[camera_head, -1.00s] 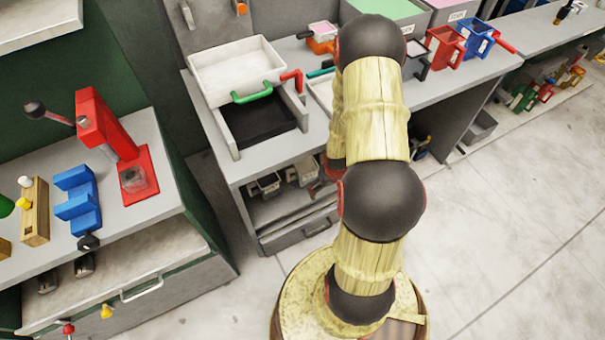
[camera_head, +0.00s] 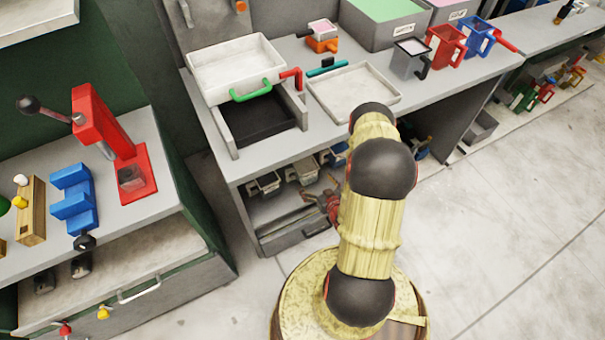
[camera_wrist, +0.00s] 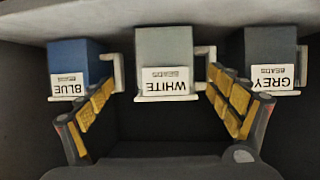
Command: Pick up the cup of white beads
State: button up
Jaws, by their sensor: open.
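The cup of white beads (camera_wrist: 165,50) is a light grey cup with a label reading WHITE BEADS and a handle on its right in the wrist view. In the head view it is the middle cup (camera_head: 303,172) on the shelf under the bench. My gripper (camera_wrist: 163,79) is open and empty. Its two yellow-padded fingers point toward the white cup, one to each side in the picture; the right fingertip overlaps the handle area. I cannot tell the remaining distance. In the head view my gripper (camera_head: 324,204) is low, at the shelf's front. The beads are not visible.
A blue cup (camera_wrist: 75,62) labelled BLUE and a dark cup (camera_wrist: 268,50) labelled GREY flank the white cup closely. The bench top lies above the shelf, a drawer (camera_head: 300,232) below. A white tray (camera_head: 353,92) and a dark press box (camera_head: 258,120) are on the bench.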

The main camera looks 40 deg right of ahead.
aim_at(310, 176)
jog(key=b+x, duration=0.1)
jog(key=x, duration=0.1)
jog(key=b+x, duration=0.1)
jog(key=x, duration=0.1)
jog(key=b+x, duration=0.1)
jog(key=x, duration=0.1)
jog(key=shift+w+a+r, duration=0.1)
jog(key=shift+w+a, duration=0.1)
jog(key=shift+a, duration=0.1)
jog(key=shift+r, duration=0.1)
jog(key=shift+c, duration=1.2)
jog(key=c, duration=1.1)
